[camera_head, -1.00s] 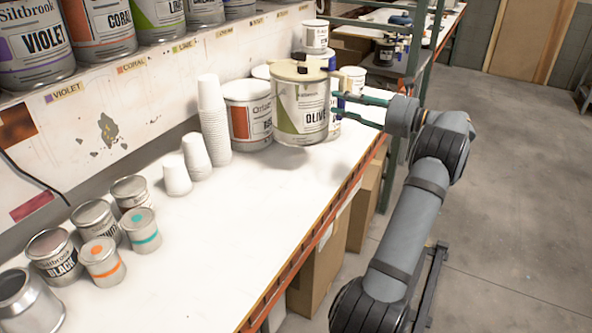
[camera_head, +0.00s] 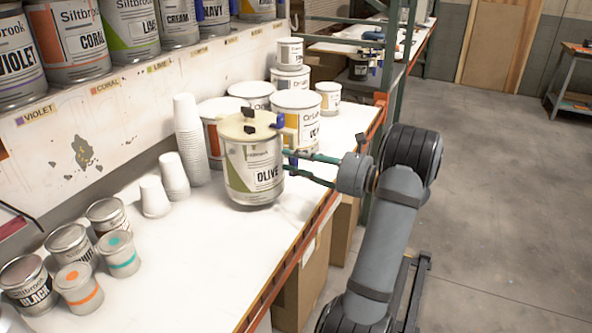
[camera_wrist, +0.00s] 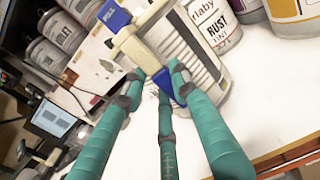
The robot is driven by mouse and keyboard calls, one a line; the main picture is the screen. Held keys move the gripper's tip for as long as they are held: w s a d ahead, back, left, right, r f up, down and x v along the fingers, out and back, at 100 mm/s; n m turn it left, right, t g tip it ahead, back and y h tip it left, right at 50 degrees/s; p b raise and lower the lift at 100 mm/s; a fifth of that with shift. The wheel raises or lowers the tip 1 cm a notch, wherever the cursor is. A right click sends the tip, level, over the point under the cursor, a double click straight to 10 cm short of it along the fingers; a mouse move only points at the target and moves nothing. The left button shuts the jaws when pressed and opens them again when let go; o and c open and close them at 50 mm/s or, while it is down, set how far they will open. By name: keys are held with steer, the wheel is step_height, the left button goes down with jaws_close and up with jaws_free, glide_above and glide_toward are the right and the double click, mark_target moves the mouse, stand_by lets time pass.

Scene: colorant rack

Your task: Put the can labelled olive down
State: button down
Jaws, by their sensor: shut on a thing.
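The can labelled olive (camera_head: 252,172) is white with a green band and a cream cap bearing dark and blue tabs. It is upright over the front part of the white bench (camera_head: 200,270). I cannot tell whether its base touches the bench. The fingertips are partly hidden in the head view.
Behind the olive can stand an orange-labelled can (camera_head: 298,110) and a red-labelled can (camera_head: 211,120). Paper cup stacks (camera_head: 187,125) stand to its left. Small tins (camera_head: 79,285) stand at the front left. Large cans line the shelf above. The bench between tins and olive can is clear.

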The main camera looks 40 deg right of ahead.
step_height(320, 180, down, 3)
steer(key=shift+r, duration=0.1)
steer(key=c, duration=1.4)
jaws_free()
steer(key=shift+o, duration=0.2)
steer(key=b+v, duration=0.2)
steer(key=v, duration=1)
